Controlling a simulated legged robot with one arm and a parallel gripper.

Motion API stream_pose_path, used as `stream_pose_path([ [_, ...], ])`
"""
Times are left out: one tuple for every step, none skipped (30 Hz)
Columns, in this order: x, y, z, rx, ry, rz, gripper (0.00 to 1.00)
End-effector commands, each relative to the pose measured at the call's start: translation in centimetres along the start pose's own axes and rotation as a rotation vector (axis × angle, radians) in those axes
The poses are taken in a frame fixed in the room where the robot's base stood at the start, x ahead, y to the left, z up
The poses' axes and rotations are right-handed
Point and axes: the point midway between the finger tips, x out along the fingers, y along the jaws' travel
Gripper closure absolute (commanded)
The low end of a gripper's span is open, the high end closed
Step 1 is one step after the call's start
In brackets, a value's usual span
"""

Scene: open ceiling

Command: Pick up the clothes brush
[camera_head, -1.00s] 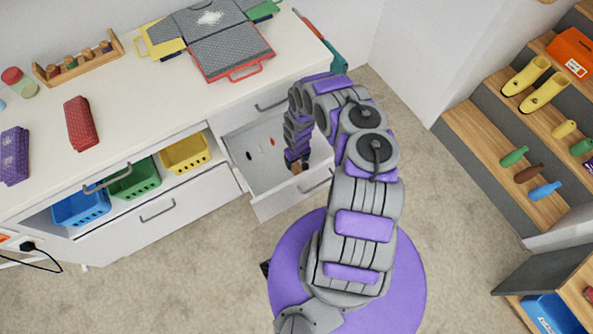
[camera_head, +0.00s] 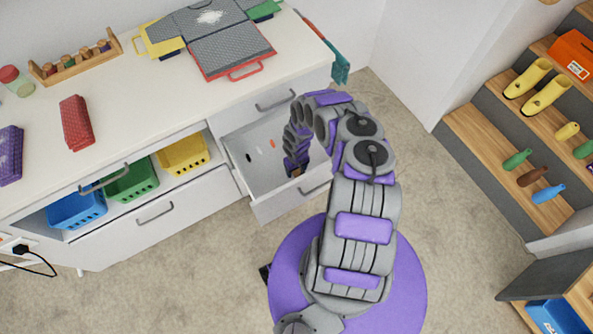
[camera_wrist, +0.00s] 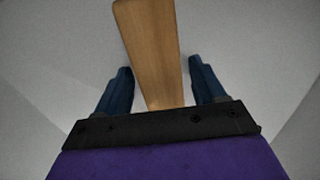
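The clothes brush appears to be the wooden piece (camera_wrist: 148,45) in the wrist view, a plain tan strip running up from between my fingers. Its bristles are not visible. My gripper (camera_wrist: 162,82) is open, with one dark blue finger on each side of the wood and a gap on both sides. In the head view my gripper (camera_head: 296,166) is down inside the open drawer (camera_head: 262,187), and only a small brown bit of the wood shows beside it. My arm hides much of the drawer's right part.
A few small items (camera_head: 272,143) lie at the drawer's back left. Drawer walls stand close around my gripper. Wooden steps (camera_head: 490,150) stand at right; the floor between is clear.

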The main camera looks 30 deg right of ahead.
Motion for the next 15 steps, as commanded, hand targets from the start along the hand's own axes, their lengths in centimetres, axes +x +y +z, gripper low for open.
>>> stream_pose_path([
  [0.00, 0.00, -0.01, 0.000, 0.000, 0.000, 0.36],
  [0.00, 0.01, -0.01, 0.000, 0.000, 0.000, 0.39],
  [0.01, 0.03, 0.00, 0.000, 0.000, -0.001, 0.42],
  [0.01, 0.05, 0.00, 0.000, 0.000, -0.001, 0.45],
  [0.02, 0.06, 0.01, 0.000, 0.000, -0.001, 0.48],
  [0.02, 0.08, 0.01, 0.000, 0.000, -0.001, 0.52],
  [0.02, 0.08, 0.01, 0.000, 0.000, -0.001, 0.55],
  [0.02, 0.09, 0.01, 0.000, 0.000, -0.001, 0.58],
  [0.02, 0.09, 0.00, 0.000, 0.000, -0.001, 0.62],
  [0.02, 0.09, 0.00, 0.000, 0.000, -0.001, 0.64],
  [0.03, 0.08, 0.01, 0.000, 0.000, -0.001, 0.67],
  [0.03, 0.09, 0.00, 0.000, 0.000, -0.001, 0.71],
  [0.03, 0.09, 0.01, 0.000, 0.000, -0.001, 0.74],
  [0.03, 0.09, 0.00, 0.000, 0.000, -0.001, 0.77],
  [0.03, 0.09, 0.00, 0.000, 0.000, -0.001, 0.81],
])
